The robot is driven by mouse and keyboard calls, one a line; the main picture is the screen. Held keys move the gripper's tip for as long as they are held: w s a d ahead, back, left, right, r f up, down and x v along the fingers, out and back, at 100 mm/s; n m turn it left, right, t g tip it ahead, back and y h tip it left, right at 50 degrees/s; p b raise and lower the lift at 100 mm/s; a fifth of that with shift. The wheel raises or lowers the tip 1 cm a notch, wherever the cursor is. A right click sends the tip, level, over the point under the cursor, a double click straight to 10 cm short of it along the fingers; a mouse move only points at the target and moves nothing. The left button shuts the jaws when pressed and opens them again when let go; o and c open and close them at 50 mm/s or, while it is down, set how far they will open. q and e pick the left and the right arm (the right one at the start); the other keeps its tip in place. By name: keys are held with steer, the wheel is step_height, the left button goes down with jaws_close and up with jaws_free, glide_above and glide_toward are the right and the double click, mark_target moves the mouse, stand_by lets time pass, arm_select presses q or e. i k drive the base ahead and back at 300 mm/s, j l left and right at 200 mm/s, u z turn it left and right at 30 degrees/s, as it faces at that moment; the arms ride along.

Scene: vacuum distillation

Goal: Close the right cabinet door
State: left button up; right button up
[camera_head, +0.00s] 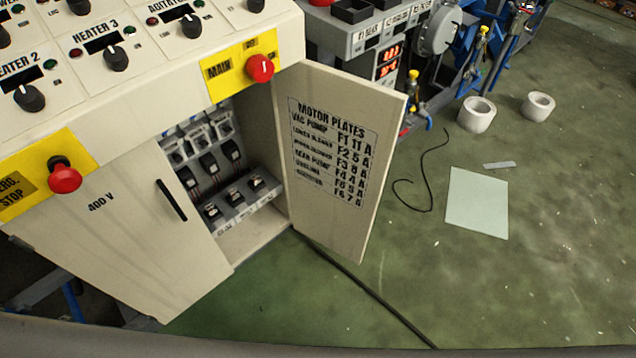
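The right cabinet door (345,170) is cream and stands wide open, swung out to the right of the cabinet. Its inner face shows a printed "MOTOR PLATES" list. The open compartment (222,180) behind it shows rows of breakers and wiring. The left cabinet door (125,235) is shut, with a black handle (171,200) and "400 V" printed on it. The right door's outer face and any handle on it are hidden. Neither of my grippers is in view.
A sloped control panel (130,62) with knobs and red stop buttons tops the cabinet. A black cable (365,290) runs along the green floor below the open door. White cups (477,115) and a pale sheet (478,203) lie right. The floor right of the door is mostly clear.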

mark_target(339, 130)
steer(key=i+l+u, duration=0.1)
steer(key=u, duration=0.35)
steer(key=l+u, duration=0.3)
steer(key=u, duration=0.15)
steer(key=i+l+u, duration=0.1)
steer(key=l+u, duration=0.15)
steer(key=u, duration=0.25)
steer(key=l+u, duration=0.2)
steer(key=u, duration=0.25)
steer(key=l+u, duration=0.1)
steer(key=l, duration=0.3)
steer(key=k+l+u, duration=0.1)
steer(key=l, duration=0.3)
steer(key=k+l+u, duration=0.1)
steer(key=l, duration=0.25)
steer(key=k+l, duration=0.15)
steer(key=l, duration=0.25)
steer(key=k+l+u, duration=0.15)
steer(key=l, duration=0.2)
steer(key=k+l+u, duration=0.1)
steer(key=l, duration=0.3)
steer(key=k+l+u, duration=0.1)
steer(key=l, duration=0.25)
